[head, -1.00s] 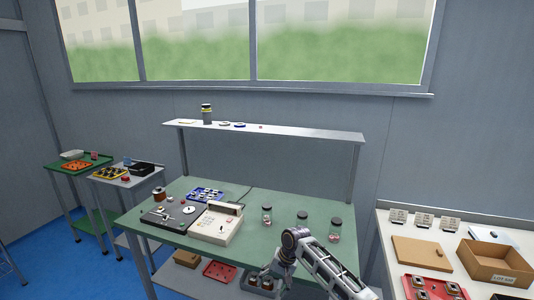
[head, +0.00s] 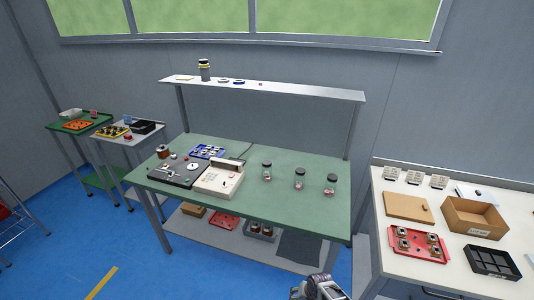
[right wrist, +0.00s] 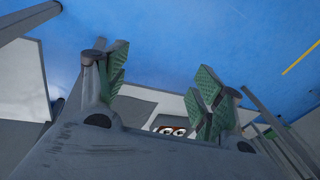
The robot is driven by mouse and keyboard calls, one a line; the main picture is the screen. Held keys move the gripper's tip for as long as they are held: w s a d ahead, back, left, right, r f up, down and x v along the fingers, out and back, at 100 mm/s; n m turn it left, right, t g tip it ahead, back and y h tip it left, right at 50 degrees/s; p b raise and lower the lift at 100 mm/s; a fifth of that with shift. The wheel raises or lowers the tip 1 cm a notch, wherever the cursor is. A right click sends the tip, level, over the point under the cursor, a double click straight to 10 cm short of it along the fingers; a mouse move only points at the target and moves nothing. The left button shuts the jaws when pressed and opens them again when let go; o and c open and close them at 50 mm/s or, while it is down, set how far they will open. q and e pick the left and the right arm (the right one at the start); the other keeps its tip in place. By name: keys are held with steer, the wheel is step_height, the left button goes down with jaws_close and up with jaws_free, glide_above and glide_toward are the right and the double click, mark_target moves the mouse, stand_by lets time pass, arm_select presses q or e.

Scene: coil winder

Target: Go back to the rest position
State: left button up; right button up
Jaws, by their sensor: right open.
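My right gripper (right wrist: 158,92) shows in the right wrist view, its two green-padded fingers spread apart with nothing between them. Behind the fingers are the blue floor and part of a shelf with a red-and-white item. In the head view only a piece of my right arm (head: 320,289) shows at the bottom edge, in front of the green workbench (head: 290,215); the gripper's fingers are out of that view. My left gripper is not in view.
The bench holds a winding machine (head: 178,171), a cream box device (head: 219,180) and three lidded jars (head: 299,179). A white table (head: 390,245) at right bears a cardboard box (head: 474,217) and a red tray (head: 416,256). Open blue floor (head: 150,270) lies at front left.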

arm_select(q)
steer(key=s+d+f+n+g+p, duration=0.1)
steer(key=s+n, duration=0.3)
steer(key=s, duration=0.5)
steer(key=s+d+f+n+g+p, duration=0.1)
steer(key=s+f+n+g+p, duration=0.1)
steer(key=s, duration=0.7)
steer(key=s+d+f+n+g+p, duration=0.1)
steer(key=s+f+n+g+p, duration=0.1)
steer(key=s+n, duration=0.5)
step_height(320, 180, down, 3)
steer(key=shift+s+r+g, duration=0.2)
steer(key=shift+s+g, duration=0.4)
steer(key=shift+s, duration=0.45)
arm_select(e)
steer(key=s+d+f+n, duration=0.1)
steer(key=s+d+f, duration=0.3)
steer(key=s, duration=0.9)
steer(key=s+d+f+n+h, duration=0.1)
steer(key=s+d+f+n, duration=0.1)
steer(key=s, duration=1.2)
steer(key=s+d+f+n+h, duration=0.1)
steer(key=s+d+f, duration=0.4)
steer(key=s, duration=0.9)
steer(key=shift+s+d+f+n+g, duration=0.3)
steer(key=shift+f+g, duration=0.1)
steer(key=shift+f, duration=0.2)
